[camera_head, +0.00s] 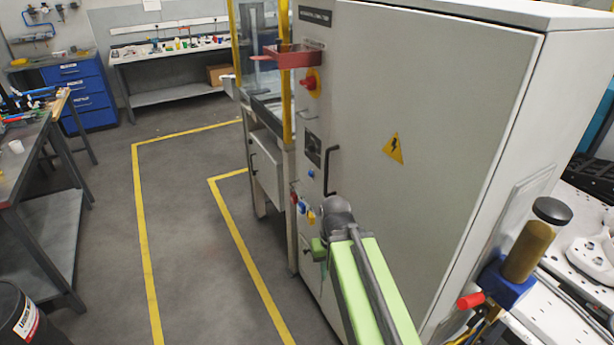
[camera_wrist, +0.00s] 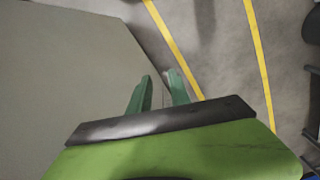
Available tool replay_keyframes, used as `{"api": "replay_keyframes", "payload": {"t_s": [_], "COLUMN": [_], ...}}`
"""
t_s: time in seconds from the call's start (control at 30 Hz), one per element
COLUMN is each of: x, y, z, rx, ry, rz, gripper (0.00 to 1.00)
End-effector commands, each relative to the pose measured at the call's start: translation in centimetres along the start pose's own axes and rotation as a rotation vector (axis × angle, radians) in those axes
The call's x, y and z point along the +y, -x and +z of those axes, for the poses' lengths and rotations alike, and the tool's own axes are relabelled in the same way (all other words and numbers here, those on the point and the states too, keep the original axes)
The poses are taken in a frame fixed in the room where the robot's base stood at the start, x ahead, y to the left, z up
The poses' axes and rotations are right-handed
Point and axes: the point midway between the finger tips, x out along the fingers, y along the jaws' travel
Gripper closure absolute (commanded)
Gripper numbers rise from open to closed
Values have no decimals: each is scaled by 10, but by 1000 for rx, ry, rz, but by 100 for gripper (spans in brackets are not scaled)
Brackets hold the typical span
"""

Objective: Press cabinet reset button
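The tall pale grey cabinet (camera_head: 450,120) fills the middle and right of the head view. Its narrow left strip carries a small blue button (camera_head: 311,173), with another blue button (camera_head: 301,207), a red one (camera_head: 294,198) and a yellow one (camera_head: 311,217) lower down. I cannot read which is the reset button. My gripper (camera_head: 318,248) shows green at the end of my arm, just below the lower buttons in the picture; contact cannot be judged. In the wrist view my gripper (camera_wrist: 160,82) has two green fingers apart, with nothing between them. The cabinet's plain face (camera_wrist: 60,70) lies to their left; no button shows there.
A red tray (camera_head: 293,57) juts out above a red knob (camera_head: 310,83) on the cabinet. A black handle (camera_head: 331,170) sticks out near the buttons. Floor with yellow lines (camera_head: 143,220) is clear to the left, before a workbench (camera_head: 40,240).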

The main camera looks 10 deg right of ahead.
Motion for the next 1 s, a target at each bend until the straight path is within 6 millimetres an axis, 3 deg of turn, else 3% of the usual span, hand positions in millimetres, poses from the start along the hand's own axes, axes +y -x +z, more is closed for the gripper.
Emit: {"api": "replay_keyframes", "payload": {"t_s": [0.03,0.17,1.0], "x": [0,0,0], "y": [0,0,0], "z": [0,0,0], "rx": [0,0,0], "ry": [0,0,0], "rz": [0,0,0], "gripper": [84,100,100]}}
